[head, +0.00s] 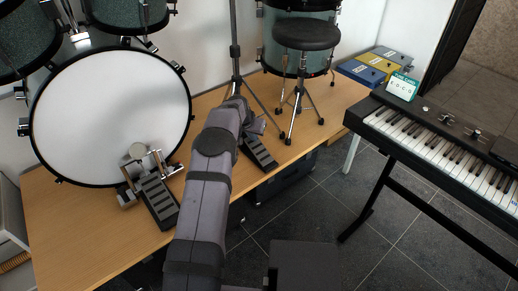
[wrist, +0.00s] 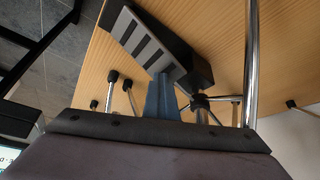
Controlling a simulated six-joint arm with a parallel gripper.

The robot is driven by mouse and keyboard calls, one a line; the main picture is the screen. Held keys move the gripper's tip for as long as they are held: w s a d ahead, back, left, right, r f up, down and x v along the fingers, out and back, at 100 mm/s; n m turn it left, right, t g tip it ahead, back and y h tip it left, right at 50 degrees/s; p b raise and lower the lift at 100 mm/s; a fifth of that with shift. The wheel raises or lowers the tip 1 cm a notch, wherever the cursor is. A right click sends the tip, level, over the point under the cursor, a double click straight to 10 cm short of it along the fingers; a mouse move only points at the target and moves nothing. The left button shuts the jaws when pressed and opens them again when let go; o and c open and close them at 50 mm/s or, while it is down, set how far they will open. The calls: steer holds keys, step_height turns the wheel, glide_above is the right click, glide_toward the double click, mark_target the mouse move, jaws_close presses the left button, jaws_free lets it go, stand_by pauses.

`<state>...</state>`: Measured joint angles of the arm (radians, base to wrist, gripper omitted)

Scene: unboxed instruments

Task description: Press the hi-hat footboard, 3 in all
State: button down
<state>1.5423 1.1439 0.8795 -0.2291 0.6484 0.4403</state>
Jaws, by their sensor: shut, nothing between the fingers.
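The hi-hat footboard (head: 259,152) is a dark pedal plate with grey strips, at the foot of the hi-hat stand (head: 235,55) on the wooden platform. In the wrist view the footboard (wrist: 150,42) lies tilted across the upper middle. My gripper (wrist: 163,76) is shut and empty, its bluish fingertips overlapping the footboard's striped face near its lower edge. I cannot tell whether they touch it. In the head view my gripper (head: 257,124) is just above the footboard, and my arm hides part of the stand's base.
The bass drum pedal (head: 159,200) and bass drum (head: 112,115) stand to the left. A drum stool (head: 306,35) stands to the right, its legs close by. A keyboard (head: 440,145) is at the far right. The stand's chrome rod (wrist: 251,60) rises beside the footboard.

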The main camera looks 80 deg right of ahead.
mark_target(254, 144)
step_height(254, 144, down, 3)
steer(key=shift+a+f+b, duration=0.1)
steer(key=shift+f+b, duration=0.1)
steer(key=shift+b, duration=0.75)
steer(key=shift+a, duration=0.1)
steer(key=shift+r+p, duration=0.95)
steer(key=shift+r, duration=0.65)
steer(key=shift+d+r, duration=0.2)
steer(key=shift+w+r, duration=0.1)
steer(key=shift+r, duration=0.05)
steer(key=s+p+v, duration=0.1)
steer(key=p+v, duration=0.1)
steer(key=v, duration=0.4)
steer(key=shift+w+a+r+p, duration=0.2)
steer(key=shift+w+r+p, duration=0.15)
steer(key=shift+w, duration=0.1)
